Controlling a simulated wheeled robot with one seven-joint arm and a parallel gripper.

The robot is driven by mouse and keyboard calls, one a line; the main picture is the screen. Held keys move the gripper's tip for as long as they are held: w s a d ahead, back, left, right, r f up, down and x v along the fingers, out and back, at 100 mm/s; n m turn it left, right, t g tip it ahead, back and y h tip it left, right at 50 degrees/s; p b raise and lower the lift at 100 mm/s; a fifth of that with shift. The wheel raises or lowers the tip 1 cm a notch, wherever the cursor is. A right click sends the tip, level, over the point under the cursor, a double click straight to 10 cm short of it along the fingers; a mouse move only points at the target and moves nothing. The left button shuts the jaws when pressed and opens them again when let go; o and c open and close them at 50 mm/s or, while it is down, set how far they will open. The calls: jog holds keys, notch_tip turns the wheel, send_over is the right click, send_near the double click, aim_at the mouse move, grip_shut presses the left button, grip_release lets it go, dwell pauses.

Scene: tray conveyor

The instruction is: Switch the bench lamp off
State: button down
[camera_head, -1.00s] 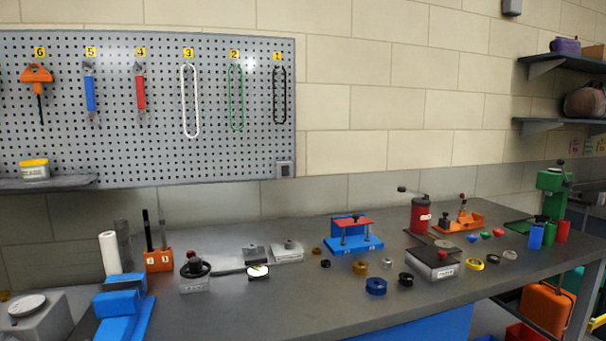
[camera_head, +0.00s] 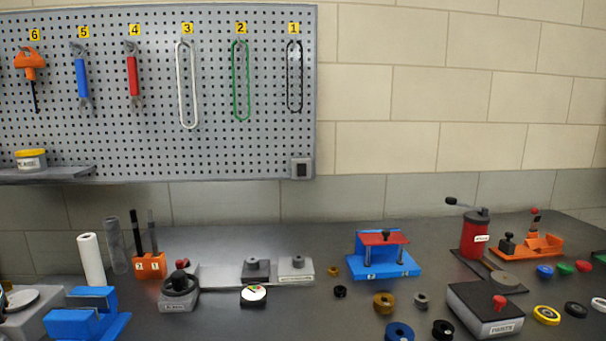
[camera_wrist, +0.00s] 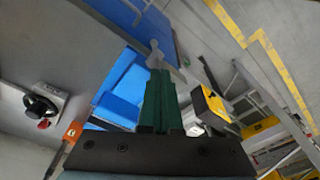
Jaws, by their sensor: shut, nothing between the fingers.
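A small grey box with a dark face (camera_head: 301,168), which looks like a switch, is fixed at the lower right corner of the pegboard (camera_head: 250,150). I cannot tell its position. No lamp can be made out in either view. My gripper (camera_wrist: 158,73) shows in the wrist view as two dark green fingers pressed together, shut and empty. It is not seen in the head view, so its distance from the switch box cannot be told.
The grey bench (camera_head: 250,318) holds a blue vise-like block (camera_head: 85,318), a handwheel unit (camera_head: 179,290), a blue fixture (camera_head: 383,262), a red cylinder with a crank (camera_head: 474,238) and a box with a red button (camera_head: 486,308). Several rings lie at the front. The wall right of the pegboard is bare.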

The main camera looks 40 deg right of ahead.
jog(key=w+d+r+n+g+h+b, duration=0.15)
jog(key=d+n+h, duration=0.25)
jog(key=d+n, duration=0.85)
jog(key=w+d+r+n+h+b, duration=0.1)
jog(key=w+d+n+h, duration=0.4)
jog(key=d, duration=1.4)
jog(key=d+r+n+h+b, duration=0.1)
jog(key=d+r+n+h, duration=0.2)
jog(key=d+r+n, duration=0.3)
jog(key=d+r+n+t+h+b, duration=0.1)
jog(key=d+r+n+h, duration=0.3)
jog(key=d+n, duration=1.2)
notch_tip(320, 180, up, 2)
jog(key=shift+s+d+r+h, duration=0.25)
jog(key=shift+s+d+h, duration=0.05)
jog(key=shift+d, duration=0.5)
